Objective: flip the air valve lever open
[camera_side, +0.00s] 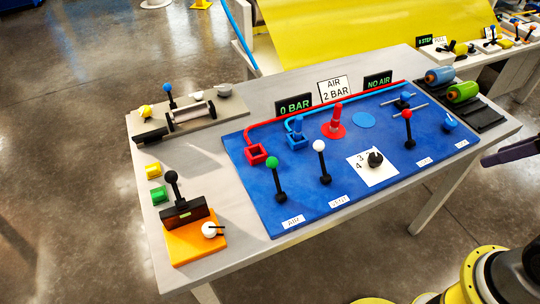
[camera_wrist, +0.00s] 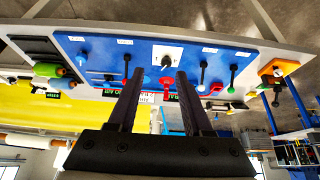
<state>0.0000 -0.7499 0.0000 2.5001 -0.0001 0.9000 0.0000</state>
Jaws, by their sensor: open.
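The air valve lever, a black stick with a green knob (camera_side: 272,161), stands on the blue panel (camera_side: 250,202) behind a label reading AIR. It leans slightly back from its black base. In the wrist view the green-knobbed lever (camera_wrist: 232,78) is right of my fingers, clear of them. My gripper (camera_wrist: 159,71) is open and empty, its two dark fingers spread, with the panel beyond them.
A white-knobbed lever (camera_side: 319,147), a black dial (camera_side: 375,159) on a white plate and a red-knobbed lever (camera_side: 407,114) share the panel. Signs behind read 0 BAR (camera_side: 295,106), AIR 2 BAR and NO AIR (camera_side: 378,81). An orange block (camera_side: 188,245) with a black lever stands front left.

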